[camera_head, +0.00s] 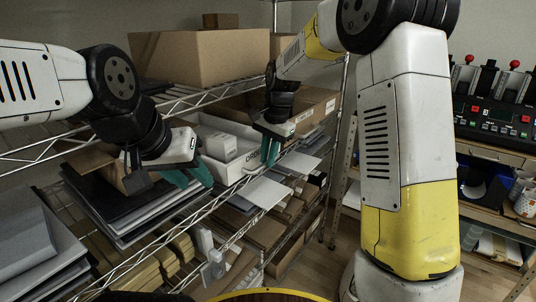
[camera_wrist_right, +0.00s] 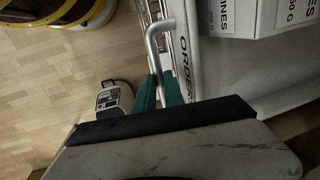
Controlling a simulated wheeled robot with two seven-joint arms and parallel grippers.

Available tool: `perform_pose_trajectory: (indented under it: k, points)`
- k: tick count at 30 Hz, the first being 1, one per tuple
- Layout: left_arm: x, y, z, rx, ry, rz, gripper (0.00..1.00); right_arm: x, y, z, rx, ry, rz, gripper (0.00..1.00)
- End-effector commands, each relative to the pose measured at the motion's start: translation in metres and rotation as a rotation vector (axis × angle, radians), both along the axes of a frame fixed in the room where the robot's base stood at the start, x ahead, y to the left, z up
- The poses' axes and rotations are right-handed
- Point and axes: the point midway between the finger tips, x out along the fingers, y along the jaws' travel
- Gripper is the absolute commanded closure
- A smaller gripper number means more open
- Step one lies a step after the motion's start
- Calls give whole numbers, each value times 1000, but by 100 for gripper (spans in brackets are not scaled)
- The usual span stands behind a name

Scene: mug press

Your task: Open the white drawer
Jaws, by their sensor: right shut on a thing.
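The white drawer (camera_head: 224,172) is an open-topped box on the wire shelf, with small white boxes in it. Its lettered front also shows in the right wrist view (camera_wrist_right: 187,30). A pale bent handle (camera_wrist_right: 153,45) stands out from this front. My right gripper (camera_wrist_right: 160,90) is shut on the handle, its teal fingers on either side of the bar. In the head view my right gripper (camera_head: 270,152) is at the drawer's front right, hiding the handle. My left gripper (camera_head: 190,177) is empty, its teal fingers apart, left of the drawer above dark flat stacks.
A large cardboard box (camera_head: 195,58) stands on the shelf above. Stacked dark trays (camera_head: 125,215) lie on the left, and flat cartons (camera_head: 265,190) lie below the drawer. A bench with a mug press (camera_head: 495,110) is at the right. Wooden floor shows in front of the rack.

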Motion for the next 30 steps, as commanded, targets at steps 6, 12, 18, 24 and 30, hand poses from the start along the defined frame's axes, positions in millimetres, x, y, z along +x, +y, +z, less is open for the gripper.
perform_pose_trajectory:
  k: [6, 12, 18, 24, 30]
  points:
    - [0, 0, 0, 0, 0, 0, 64, -4, -7, 2, 2, -4, -3, 100]
    - [0, 0, 0, 0, 0, 0, 64, -22, -32, 2, 1, -2, -4, 100]
    - [0, 0, 0, 0, 0, 0, 64, -52, -74, 2, 1, -3, -6, 100]
    - [0, 0, 0, 0, 0, 0, 64, -85, -118, 2, 1, -3, -7, 100]
    - [0, 0, 0, 0, 0, 0, 64, -113, -157, 2, 1, -4, -7, 100]
